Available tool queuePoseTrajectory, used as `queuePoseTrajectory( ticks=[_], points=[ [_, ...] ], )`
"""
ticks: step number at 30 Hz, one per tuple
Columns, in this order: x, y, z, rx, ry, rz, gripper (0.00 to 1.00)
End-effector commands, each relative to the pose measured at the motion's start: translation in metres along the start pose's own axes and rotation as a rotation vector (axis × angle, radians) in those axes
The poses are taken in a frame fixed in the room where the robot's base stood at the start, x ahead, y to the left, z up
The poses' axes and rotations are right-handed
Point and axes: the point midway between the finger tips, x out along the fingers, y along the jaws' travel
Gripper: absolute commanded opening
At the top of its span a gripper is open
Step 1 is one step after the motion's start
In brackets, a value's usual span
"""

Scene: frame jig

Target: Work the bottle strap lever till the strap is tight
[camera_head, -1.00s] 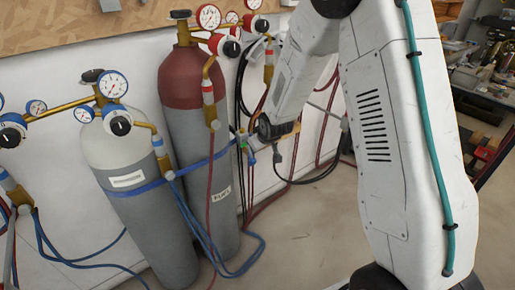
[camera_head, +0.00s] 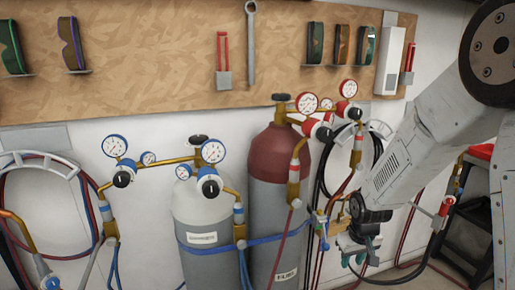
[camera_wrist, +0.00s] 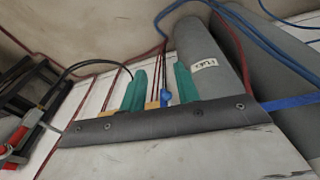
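Two gas bottles stand against the wall: a grey one with a pale top (camera_head: 205,215) and a red-topped one (camera_head: 279,160). A blue strap (camera_head: 262,239) runs across both; it also shows in the wrist view (camera_wrist: 290,101). The small strap lever fitting (camera_head: 321,222), with blue and yellow parts, is at the strap's right end. My gripper (camera_head: 358,258) is just right of it. In the wrist view, its green fingers (camera_wrist: 160,88) stand apart, with yellow and blue parts of the fitting (camera_wrist: 164,97) seen between them. I cannot tell whether they touch.
Pressure gauges and regulators (camera_head: 209,165) sit on top of the bottles. Hoses hang close around the lever (camera_head: 327,180). A wooden tool board (camera_head: 150,60) is above. A dark cart (camera_head: 475,225) stands at the right.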

Motion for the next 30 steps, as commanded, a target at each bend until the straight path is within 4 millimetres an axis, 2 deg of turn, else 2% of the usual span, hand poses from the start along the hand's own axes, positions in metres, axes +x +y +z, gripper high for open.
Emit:
queuePoseTrajectory(
  ticks=[1,9,15,21,24,30],
  points=[
    [-0.019,-0.002,0.012,0.014,-0.029,-0.004,0.32],
    [-0.124,-0.017,0.096,0.099,-0.193,-0.024,0.32],
    [-0.192,-0.03,0.16,0.147,-0.252,-0.033,0.32],
    [-0.241,-0.042,0.216,0.174,-0.236,-0.036,0.32],
    [-0.258,-0.046,0.234,0.177,-0.191,-0.034,0.32],
    [-0.277,-0.048,0.245,0.176,-0.08,-0.026,0.32]
  ],
)
